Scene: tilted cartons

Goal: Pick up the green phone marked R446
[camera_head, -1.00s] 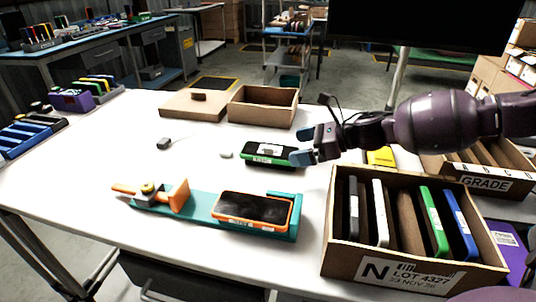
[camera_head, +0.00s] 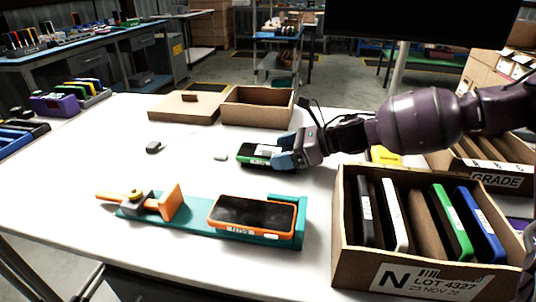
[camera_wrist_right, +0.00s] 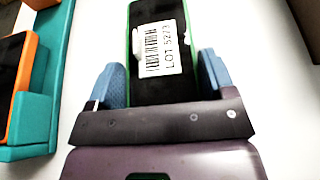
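A green-edged phone (camera_head: 252,152) lies flat on the white table, with a white label on its dark upper face. In the right wrist view the phone (camera_wrist_right: 150,85) has a barcode label that seems to read LOT 5273; I cannot read R446. My right gripper (camera_head: 285,154) is at the phone's right end, its blue fingers on either side of it. In the wrist view the right gripper (camera_wrist_right: 163,88) looks open around the phone; contact is unclear. Another green phone (camera_head: 452,222) stands in the carton (camera_head: 425,278) marked N, LOT 4327. My left gripper is not in view.
An orange phone (camera_head: 252,213) lies in a teal fixture (camera_head: 300,220) with an orange clamp (camera_head: 170,203). An open box (camera_head: 258,107) and its lid (camera_head: 185,108) are behind. White, dark and blue phones stand in the N carton. A grey object (camera_head: 154,147) lies to the left.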

